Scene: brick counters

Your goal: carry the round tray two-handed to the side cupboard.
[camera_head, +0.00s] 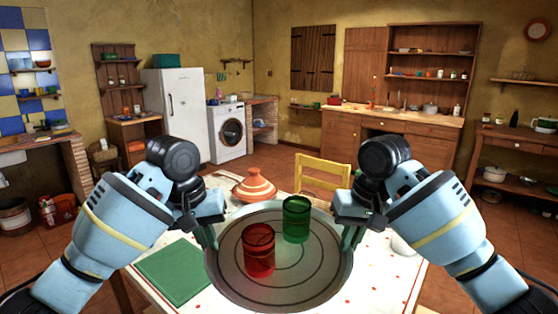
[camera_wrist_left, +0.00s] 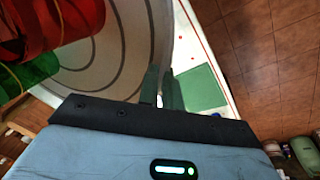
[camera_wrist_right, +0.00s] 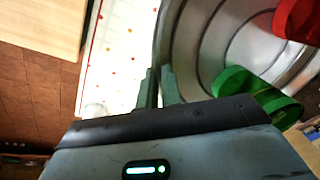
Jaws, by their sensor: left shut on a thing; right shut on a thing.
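The round grey tray (camera_head: 278,288) with dark rings is in the middle of the head view, over the white table. A red glass (camera_head: 258,250) and a green glass (camera_head: 296,219) stand upright on it. My left gripper (camera_head: 209,236) is shut on the tray's left rim, and the rim passes between its fingers in the left wrist view (camera_wrist_left: 160,88). My right gripper (camera_head: 350,236) is shut on the right rim, which also shows in the right wrist view (camera_wrist_right: 158,88). I cannot tell whether the tray touches the table. Which piece is the side cupboard is unclear.
The table (camera_head: 372,290) has a white spotted cloth. A green mat (camera_head: 172,272) and a striped tagine (camera_head: 254,187) are near the tray. A yellow chair (camera_head: 322,172) stands behind the table. A wooden side unit (camera_head: 512,146) is at right, a counter (camera_head: 390,122) at back. Floor between is open.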

